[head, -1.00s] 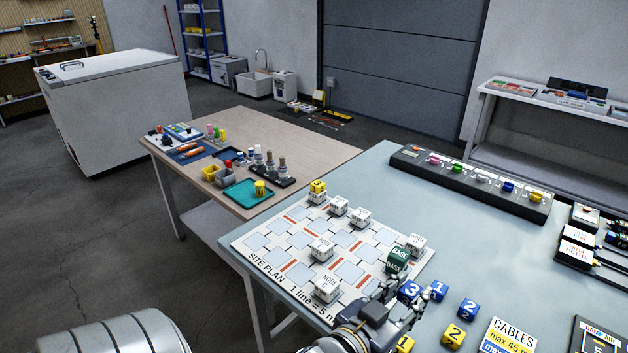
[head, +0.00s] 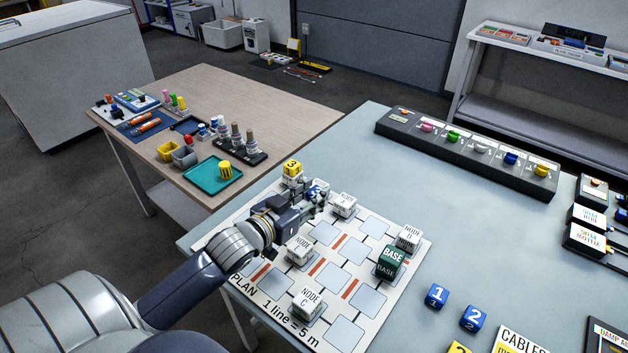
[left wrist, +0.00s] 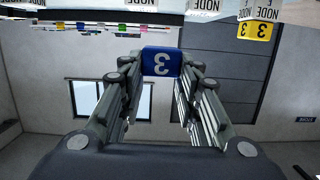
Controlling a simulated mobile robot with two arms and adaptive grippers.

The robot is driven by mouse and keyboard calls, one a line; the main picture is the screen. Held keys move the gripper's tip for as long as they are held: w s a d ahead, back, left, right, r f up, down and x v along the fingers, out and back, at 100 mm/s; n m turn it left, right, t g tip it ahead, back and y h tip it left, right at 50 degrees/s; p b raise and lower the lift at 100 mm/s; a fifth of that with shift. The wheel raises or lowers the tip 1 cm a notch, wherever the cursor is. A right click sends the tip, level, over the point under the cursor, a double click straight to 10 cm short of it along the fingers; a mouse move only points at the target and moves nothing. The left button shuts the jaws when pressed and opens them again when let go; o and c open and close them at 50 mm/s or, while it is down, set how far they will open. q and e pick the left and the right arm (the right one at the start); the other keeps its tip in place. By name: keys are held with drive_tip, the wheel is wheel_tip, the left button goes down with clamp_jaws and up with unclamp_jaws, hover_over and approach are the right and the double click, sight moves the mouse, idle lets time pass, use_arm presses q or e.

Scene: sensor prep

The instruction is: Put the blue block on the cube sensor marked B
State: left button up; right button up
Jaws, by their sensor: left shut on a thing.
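My left gripper (head: 316,196) is shut on a blue block marked 3 (head: 316,186). The block shows between the fingertips in the left wrist view (left wrist: 161,62), its digit upside down. The gripper is over the far left part of the site plan, just right of a yellow block marked 3 (head: 292,167) that sits on a white node cube (head: 291,181). Another node cube (head: 343,206) stands close to the right of the gripper. The hand hides what is under the blue block, so contact there cannot be told. I cannot make out a letter B on any cube.
Node cube C (head: 306,303), another node cube (head: 299,249) and a green BASE block (head: 389,262) stand on the site plan (head: 344,334). Blue blocks 1 (head: 437,295) and 2 (head: 473,317) lie to its right. The blue table's middle is clear.

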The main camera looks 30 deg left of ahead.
use_arm(q)
drive_tip(key=w+a, duration=0.1)
drive_tip(key=w, duration=0.2)
drive_tip(key=w+a, duration=0.2)
drive_tip(key=w, duration=0.1)
drive_tip(key=w+a+f, duration=0.1)
drive_tip(key=w+a, duration=0.1)
drive_tip(key=w, duration=0.1)
drive_tip(key=shift+a+f, duration=0.1)
drive_tip(key=shift+a, duration=0.15)
drive_tip(key=shift+f, duration=0.25)
wheel_tip(320, 180, down, 3)
drive_tip(key=shift+s+r, duration=0.1)
use_arm(e)
drive_tip(key=shift+w+a+r, duration=0.35)
drive_tip(key=shift+w+a, duration=0.2)
drive_tip(key=shift+w, duration=0.2)
drive_tip(key=shift+d, duration=0.1)
use_arm(q)
drive_tip(key=o, duration=0.9)
use_arm(e)
drive_tip(key=shift+w+d, duration=0.1)
drive_tip(key=shift+d, duration=0.05)
